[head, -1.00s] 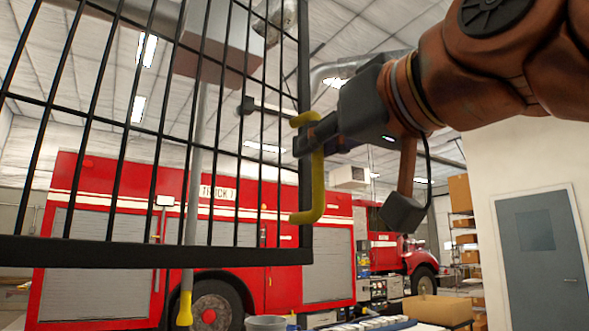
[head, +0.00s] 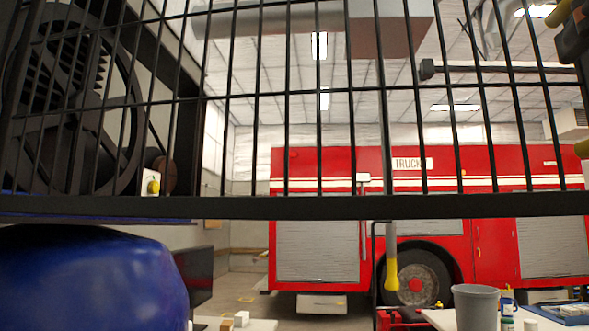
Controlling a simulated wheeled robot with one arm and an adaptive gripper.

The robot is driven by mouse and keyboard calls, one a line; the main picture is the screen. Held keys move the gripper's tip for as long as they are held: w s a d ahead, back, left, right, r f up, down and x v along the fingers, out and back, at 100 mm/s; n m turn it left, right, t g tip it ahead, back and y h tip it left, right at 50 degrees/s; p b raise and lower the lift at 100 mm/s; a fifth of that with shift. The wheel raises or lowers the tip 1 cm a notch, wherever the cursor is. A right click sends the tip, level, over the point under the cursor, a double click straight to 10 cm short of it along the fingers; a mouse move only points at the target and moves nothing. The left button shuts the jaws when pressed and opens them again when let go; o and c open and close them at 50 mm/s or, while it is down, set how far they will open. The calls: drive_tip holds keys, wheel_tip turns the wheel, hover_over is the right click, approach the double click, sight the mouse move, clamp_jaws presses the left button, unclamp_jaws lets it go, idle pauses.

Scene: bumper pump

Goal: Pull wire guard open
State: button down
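The wire guard (head: 300,207) is a black grid of bars with a thick bottom rail. It spans the upper part of the head view. Parts of its yellow handle (head: 582,148) show at the right edge. My gripper (head: 575,35) shows only as a dark piece at the upper right edge, by the handle's upper end. Its fingers are mostly out of frame, so their grip cannot be made out. Behind the guard's left part is a large dark wheel-like machine part (head: 128,110).
A rounded blue body (head: 85,285) fills the lower left. A red fire truck (head: 375,160) stands behind the guard. A grey bucket (head: 475,307) and small items sit on tables at the lower right. Open floor shows left of the truck.

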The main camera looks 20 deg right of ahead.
drive_tip(key=shift+a+h, duration=0.3)
drive_tip(key=shift+a, duration=0.2)
drive_tip(key=c, duration=1.6)
unclamp_jaws()
drive_tip(key=shift+d, duration=0.1)
drive_tip(key=shift+o, duration=1.1)
drive_tip(key=shift+d, duration=0.35)
drive_tip(key=shift+o, duration=0.9)
drive_tip(key=shift+a+r, duration=0.1)
drive_tip(key=shift+a, duration=0.1)
drive_tip(key=shift+s+d+v, duration=0.15)
drive_tip(key=shift+d+v, duration=0.05)
drive_tip(key=shift+v, duration=0.95)
drive_tip(key=shift+s+d+v, duration=0.1)
drive_tip(key=shift+d+v, duration=0.05)
drive_tip(key=shift+v, duration=1)
drive_tip(key=shift+s+d+v, duration=0.15)
drive_tip(key=shift+d+v, duration=0.05)
drive_tip(key=shift+v, duration=0.95)
